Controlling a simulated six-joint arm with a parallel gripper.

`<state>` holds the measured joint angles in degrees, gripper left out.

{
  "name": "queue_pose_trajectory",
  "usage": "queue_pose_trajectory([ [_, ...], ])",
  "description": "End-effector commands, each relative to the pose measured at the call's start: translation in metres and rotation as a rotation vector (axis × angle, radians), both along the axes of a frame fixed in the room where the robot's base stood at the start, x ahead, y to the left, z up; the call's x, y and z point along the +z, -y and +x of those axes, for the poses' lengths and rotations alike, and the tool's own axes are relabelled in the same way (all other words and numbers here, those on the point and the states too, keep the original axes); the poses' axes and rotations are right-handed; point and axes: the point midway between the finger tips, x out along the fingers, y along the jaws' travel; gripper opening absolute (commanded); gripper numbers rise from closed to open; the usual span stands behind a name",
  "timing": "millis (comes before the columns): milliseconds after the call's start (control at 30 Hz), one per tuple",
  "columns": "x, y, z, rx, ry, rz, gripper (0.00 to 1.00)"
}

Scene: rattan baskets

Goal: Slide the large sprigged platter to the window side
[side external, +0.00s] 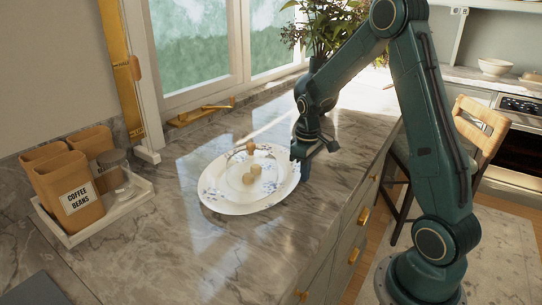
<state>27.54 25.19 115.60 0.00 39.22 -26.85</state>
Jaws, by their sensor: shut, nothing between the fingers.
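The large sprigged platter (220,200) is white with blue sprigs and lies on the marble counter below the window (200,40). My gripper (304,172) is shut and empty, pointing down at the platter's right rim. It looks close to or touching the rim; I cannot tell which. The gripper hides a little of that rim.
A white tray (137,207) with coffee bean bags (72,192) and a glass jar (115,172) stands at the left. A leafy plant (325,30) stands at the back by the window. Marble counter (185,160) is clear between platter and window. The counter's front edge is at the right.

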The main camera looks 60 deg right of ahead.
Motion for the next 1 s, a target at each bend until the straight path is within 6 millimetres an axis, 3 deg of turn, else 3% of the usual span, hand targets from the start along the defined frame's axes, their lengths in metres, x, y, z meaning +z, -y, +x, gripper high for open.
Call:
queue_pose_trajectory([
  [200, 0.000, 0.000, 0.033, 0.003, 0.004, -0.001, 0.00],
  [600, 0.000, 0.000, 0.081, 0.003, 0.004, 0.000, 0.00],
  [1000, 0.000, 0.000, 0.086, 0.003, 0.003, 0.000, 0.00],
])
